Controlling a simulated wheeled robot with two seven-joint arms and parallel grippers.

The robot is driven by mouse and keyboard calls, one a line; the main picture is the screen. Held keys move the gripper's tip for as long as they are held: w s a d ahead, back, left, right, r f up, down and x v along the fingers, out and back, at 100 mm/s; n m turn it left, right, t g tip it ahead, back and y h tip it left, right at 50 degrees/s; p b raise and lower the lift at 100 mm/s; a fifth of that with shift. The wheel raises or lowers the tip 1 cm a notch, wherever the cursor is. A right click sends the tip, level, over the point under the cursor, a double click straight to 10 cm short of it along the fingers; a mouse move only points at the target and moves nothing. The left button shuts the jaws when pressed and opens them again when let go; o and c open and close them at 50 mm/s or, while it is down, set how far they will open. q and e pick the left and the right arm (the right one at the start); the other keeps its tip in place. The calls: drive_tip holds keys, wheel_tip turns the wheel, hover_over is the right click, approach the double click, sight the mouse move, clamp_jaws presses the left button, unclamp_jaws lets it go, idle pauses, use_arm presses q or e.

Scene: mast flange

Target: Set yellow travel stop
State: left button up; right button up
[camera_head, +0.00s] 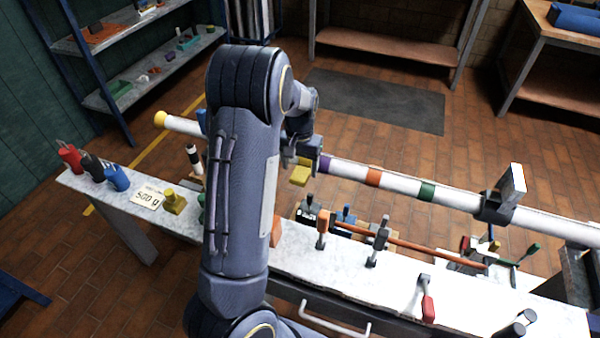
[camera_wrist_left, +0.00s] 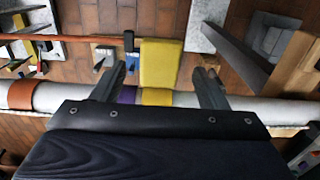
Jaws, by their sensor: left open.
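The white mast (camera_head: 455,199) runs across the view and carries purple (camera_head: 325,163), orange and green bands. A yellow block (camera_head: 300,174), apparently the yellow travel stop, hangs at the mast just left of the purple band. In the left wrist view the yellow block (camera_wrist_left: 162,63) lies between the two fingers, with a yellow band (camera_wrist_left: 156,97) on the mast below it. My left gripper (camera_wrist_left: 160,78) is open, with a visible gap on each side of the block. In the head view my left arm covers part of the mast. My right gripper is out of view.
A marble-topped bench (camera_head: 345,280) stands in front of the mast. It holds a yellow knobbed block (camera_head: 174,201), a 500 g card (camera_head: 149,198), red, black and blue pieces, and several upright levers. An orange rod (camera_head: 410,243) runs along it. A dark clamp (camera_head: 494,207) sits on the mast.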

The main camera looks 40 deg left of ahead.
sight(300, 176)
use_arm(q)
drive_tip(key=shift+f, duration=1.45)
